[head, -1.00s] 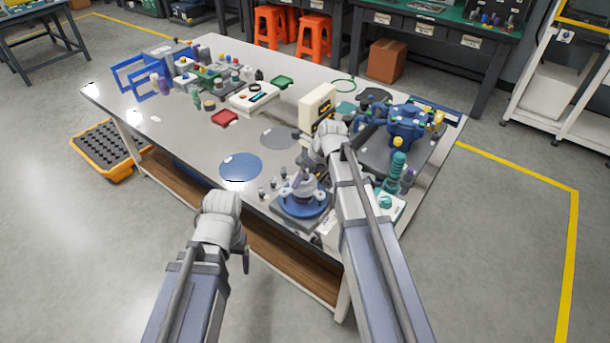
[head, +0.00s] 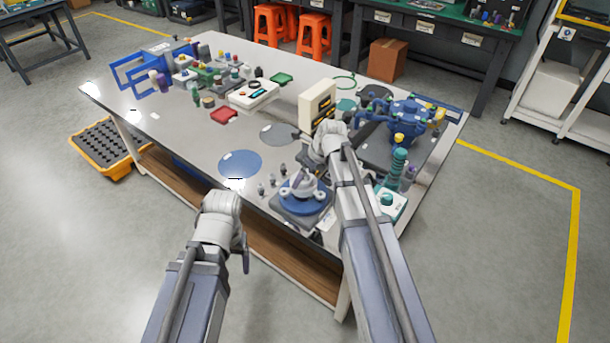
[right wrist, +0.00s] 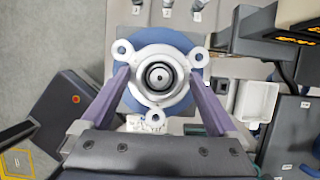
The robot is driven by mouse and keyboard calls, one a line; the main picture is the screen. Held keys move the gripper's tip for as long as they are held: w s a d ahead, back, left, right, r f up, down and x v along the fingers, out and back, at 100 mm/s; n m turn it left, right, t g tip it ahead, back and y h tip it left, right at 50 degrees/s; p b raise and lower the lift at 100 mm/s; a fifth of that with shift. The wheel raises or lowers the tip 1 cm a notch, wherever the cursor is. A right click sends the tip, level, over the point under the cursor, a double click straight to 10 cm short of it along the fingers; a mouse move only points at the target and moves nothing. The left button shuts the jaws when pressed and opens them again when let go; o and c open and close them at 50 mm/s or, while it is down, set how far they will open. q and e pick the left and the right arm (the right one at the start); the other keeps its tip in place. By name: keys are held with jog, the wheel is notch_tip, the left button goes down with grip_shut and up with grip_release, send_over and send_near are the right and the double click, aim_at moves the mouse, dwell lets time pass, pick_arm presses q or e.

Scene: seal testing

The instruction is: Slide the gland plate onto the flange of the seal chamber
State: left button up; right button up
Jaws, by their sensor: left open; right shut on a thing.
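The gland plate (right wrist: 137,68) is a white ring with three holed lugs. In the right wrist view it lies around the dark round shaft end (right wrist: 158,76) of the seal chamber, over its blue flange (right wrist: 150,36). My right gripper (right wrist: 163,85) is shut on the plate, one purple finger on each side. In the head view the plate (head: 311,193) is just above or on the blue flange (head: 304,207); I cannot tell whether they touch. My left gripper (head: 244,250) is open and empty, in front of the table's near edge.
Small numbered studs (head: 272,181) stand left of the chamber. A cream display unit (head: 317,105) is behind it. A green-topped bottle (head: 397,165) and a blue pump (head: 405,120) stand to the right. A blue round mat (head: 240,163) lies on clear table at left.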

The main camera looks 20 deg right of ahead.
jog(key=shift+f, duration=0.2)
jog(key=shift+f+b, duration=0.1)
jog(key=shift+b, duration=0.25)
jog(key=o, duration=1.4)
jog(key=shift+r+p, duration=2.65)
